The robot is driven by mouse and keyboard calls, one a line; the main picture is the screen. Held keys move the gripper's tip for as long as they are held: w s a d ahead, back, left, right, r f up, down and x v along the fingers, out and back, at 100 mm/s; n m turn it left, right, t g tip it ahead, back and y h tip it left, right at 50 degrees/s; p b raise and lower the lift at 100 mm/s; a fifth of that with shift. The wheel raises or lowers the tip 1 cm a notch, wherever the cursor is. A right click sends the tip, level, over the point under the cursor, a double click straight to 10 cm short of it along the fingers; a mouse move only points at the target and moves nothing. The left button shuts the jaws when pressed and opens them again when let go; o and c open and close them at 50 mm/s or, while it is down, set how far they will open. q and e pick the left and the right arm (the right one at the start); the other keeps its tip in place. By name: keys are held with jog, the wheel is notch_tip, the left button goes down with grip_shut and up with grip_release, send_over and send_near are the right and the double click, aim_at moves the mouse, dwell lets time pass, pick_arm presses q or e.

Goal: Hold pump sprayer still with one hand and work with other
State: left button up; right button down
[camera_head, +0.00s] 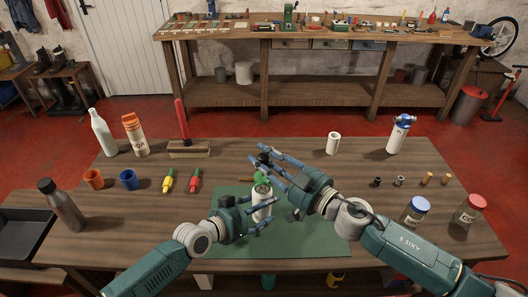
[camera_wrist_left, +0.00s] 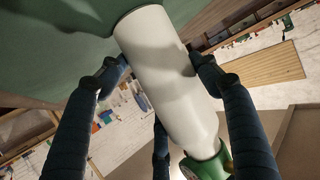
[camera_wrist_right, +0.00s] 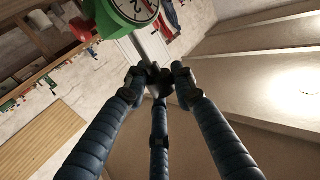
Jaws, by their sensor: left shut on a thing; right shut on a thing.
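The pump sprayer has a white body (camera_head: 262,207) and a green head (camera_head: 261,180), and stands on the green mat (camera_head: 328,232). My left gripper (camera_head: 262,214) is shut around its body. The body fills the middle of the left wrist view (camera_wrist_left: 168,70), with fingers on both sides. My right gripper (camera_head: 266,157) is above the sprayer, its fingers closed together on the dark pump handle. The right wrist view shows the fingers meeting on that handle (camera_wrist_right: 152,73), a grey rod and the green head with a round dial (camera_wrist_right: 138,12). The fingers partly hide the handle.
On the wooden table, a white bottle (camera_head: 102,132), an orange-capped bottle (camera_head: 135,136) and a brush (camera_head: 190,149) stand back left. A white mug (camera_head: 333,144) and a blue-topped spray bottle (camera_head: 397,137) stand back right. Jars (camera_head: 416,211) are at the right.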

jog(key=shift+s+a+f, duration=0.25)
jog(key=shift+a+f, duration=0.05)
jog(key=shift+f, duration=0.1)
jog(key=c, duration=1.5)
grip_release()
jog(key=shift+d, duration=0.1)
jog(key=shift+s+d, duration=0.1)
jog(key=shift+d, duration=0.1)
jog(key=v, duration=1.1)
jog(key=shift+s+d, duration=0.1)
jog(key=shift+d, duration=0.1)
jog(key=shift+o, duration=0.2)
jog(key=shift+r, duration=0.1)
